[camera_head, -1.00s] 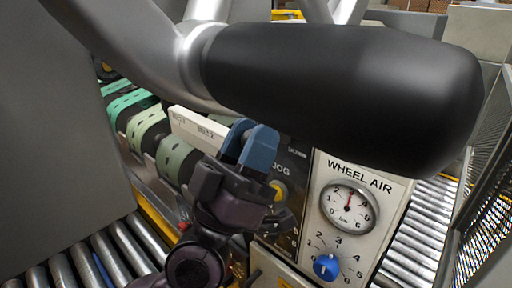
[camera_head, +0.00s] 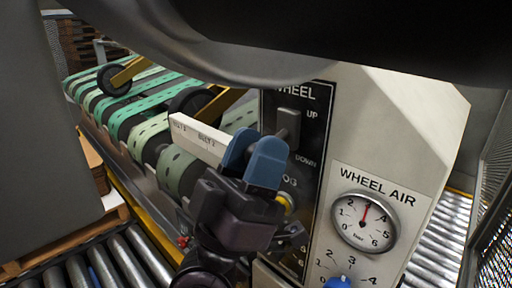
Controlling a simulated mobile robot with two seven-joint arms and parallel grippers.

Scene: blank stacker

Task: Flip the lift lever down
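The black WHEEL panel (camera_head: 322,150) on the machine carries a grey switch (camera_head: 289,117) between the UP and DOWN labels. This looks like the lift lever; a dark grey part sticks out below it, and I cannot tell its position for sure. My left gripper (camera_head: 253,157), with blue fingertips on a dark body, is in front of the panel, just below and left of the lever. No contact with the lever shows. The two fingers overlap in view, so their gap is unclear. The gripper hides part of the lower panel. My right gripper is not in view.
A WHEEL AIR gauge (camera_head: 364,222) and a blue knob (camera_head: 338,283) are right of the panel. A cream bar (camera_head: 198,139) lies behind the gripper. Green belts (camera_head: 147,131) stretch back left. Metal rollers (camera_head: 118,262) run at lower left, and mesh fencing (camera_head: 497,160) stands right.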

